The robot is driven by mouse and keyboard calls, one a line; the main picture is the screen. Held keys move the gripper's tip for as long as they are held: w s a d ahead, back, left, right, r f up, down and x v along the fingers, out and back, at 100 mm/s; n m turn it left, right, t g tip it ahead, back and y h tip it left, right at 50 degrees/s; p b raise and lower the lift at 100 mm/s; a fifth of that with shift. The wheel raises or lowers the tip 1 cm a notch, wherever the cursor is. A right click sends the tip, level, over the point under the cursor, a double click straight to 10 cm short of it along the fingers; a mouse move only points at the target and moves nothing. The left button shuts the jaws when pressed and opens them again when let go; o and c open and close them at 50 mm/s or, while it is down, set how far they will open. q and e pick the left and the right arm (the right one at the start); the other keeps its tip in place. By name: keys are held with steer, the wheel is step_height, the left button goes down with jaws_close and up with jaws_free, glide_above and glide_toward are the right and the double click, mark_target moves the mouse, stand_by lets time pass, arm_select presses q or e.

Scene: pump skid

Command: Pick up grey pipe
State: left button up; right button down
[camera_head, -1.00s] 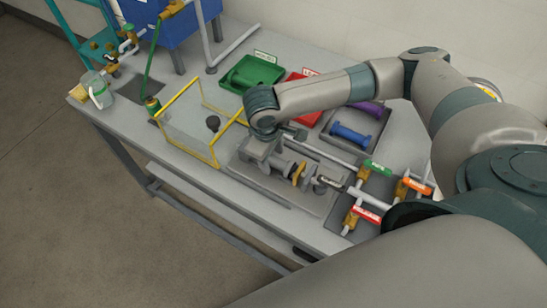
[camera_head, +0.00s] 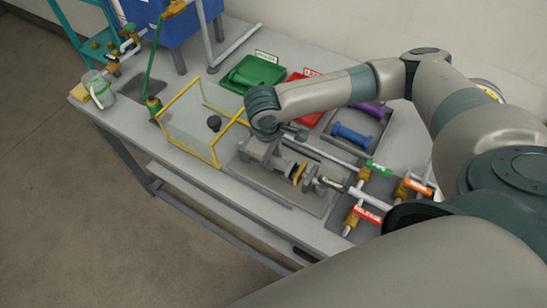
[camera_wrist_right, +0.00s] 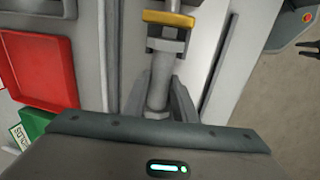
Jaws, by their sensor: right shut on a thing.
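The grey pipe (camera_wrist_right: 158,98) is a short cylinder with a hex collar in the right wrist view. The left gripper does not show in the head view.
A yellow-edged clear guard (camera_head: 188,141) stands left of the gripper. Labelled valves (camera_head: 366,214) stand at right. Behind are a green bin (camera_head: 252,72), a red tray (camera_wrist_right: 38,60) and a blue part (camera_head: 350,134). The bench's front strip is clear.

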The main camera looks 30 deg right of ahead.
step_height(320, 180, up, 10)
steer(key=b, duration=0.2)
stand_by(0.3)
stand_by(0.4)
